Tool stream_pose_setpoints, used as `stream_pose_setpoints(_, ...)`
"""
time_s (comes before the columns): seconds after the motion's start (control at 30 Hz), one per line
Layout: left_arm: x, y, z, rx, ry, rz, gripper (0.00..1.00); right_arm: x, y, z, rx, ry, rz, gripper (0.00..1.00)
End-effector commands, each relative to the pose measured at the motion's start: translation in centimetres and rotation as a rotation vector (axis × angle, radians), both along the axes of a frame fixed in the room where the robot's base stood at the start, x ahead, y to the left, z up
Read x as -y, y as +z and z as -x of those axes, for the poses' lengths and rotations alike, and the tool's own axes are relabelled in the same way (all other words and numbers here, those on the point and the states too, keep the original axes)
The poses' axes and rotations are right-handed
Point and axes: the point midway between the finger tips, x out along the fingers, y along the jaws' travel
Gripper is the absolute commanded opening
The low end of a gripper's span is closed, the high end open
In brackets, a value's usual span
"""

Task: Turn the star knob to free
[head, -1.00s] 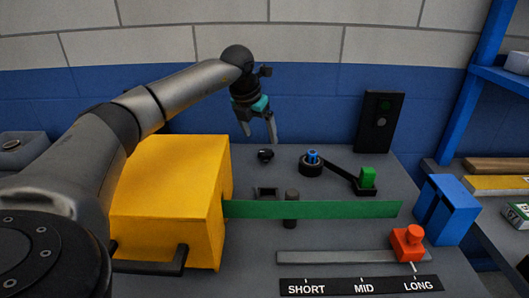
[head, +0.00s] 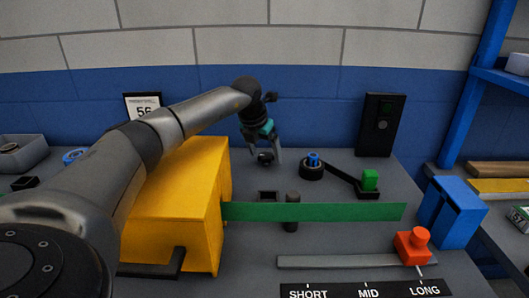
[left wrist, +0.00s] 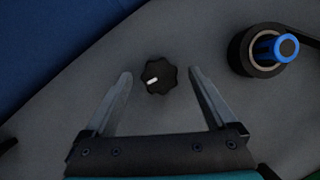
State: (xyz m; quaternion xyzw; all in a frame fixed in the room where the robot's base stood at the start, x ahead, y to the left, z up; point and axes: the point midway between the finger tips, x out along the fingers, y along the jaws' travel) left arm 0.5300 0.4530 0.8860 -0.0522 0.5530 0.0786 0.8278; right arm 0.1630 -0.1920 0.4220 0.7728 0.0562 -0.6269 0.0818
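The star knob (left wrist: 159,77) is small, black and lobed, with a white mark pointing to the left in the left wrist view. In the head view the knob (head: 265,158) sits on the grey panel top near the blue wall. My left gripper (head: 266,158) is over it. In the left wrist view the fingers of the left gripper (left wrist: 159,82) are open, one on each side of the knob, with a gap on both sides. My right gripper is not in view.
A black round base with a blue knob (head: 313,159) stands right of the star knob, with an arm to a green block (head: 370,179). A yellow box (head: 175,215), green strip (head: 320,211) and red slider knob (head: 412,245) are nearer. A black switch box (head: 381,125) stands behind.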

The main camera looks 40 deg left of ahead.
Motion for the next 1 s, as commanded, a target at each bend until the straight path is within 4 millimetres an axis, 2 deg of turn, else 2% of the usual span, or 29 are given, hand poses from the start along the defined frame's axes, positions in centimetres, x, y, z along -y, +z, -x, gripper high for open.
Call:
stream_pose_setpoints(0.07,0.0,0.0,0.0,0.0,0.0,0.0,0.81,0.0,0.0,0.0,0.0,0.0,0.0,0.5)
stream_pose_setpoints(0.7,0.0,0.0,0.0,0.0,0.001,0.0,0.09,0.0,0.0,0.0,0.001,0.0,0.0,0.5)
stream_pose_setpoints(0.73,0.0,0.0,0.0,0.0,0.001,0.0,0.06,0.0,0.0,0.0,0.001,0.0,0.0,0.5)
stream_pose_setpoints(0.9,0.0,0.1,0.0,-0.001,0.013,0.001,0.06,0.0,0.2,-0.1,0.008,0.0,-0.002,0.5)
stream_pose_setpoints(1.0,0.1,0.2,0.0,-0.002,0.036,0.001,0.06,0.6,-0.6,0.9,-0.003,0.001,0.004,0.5)
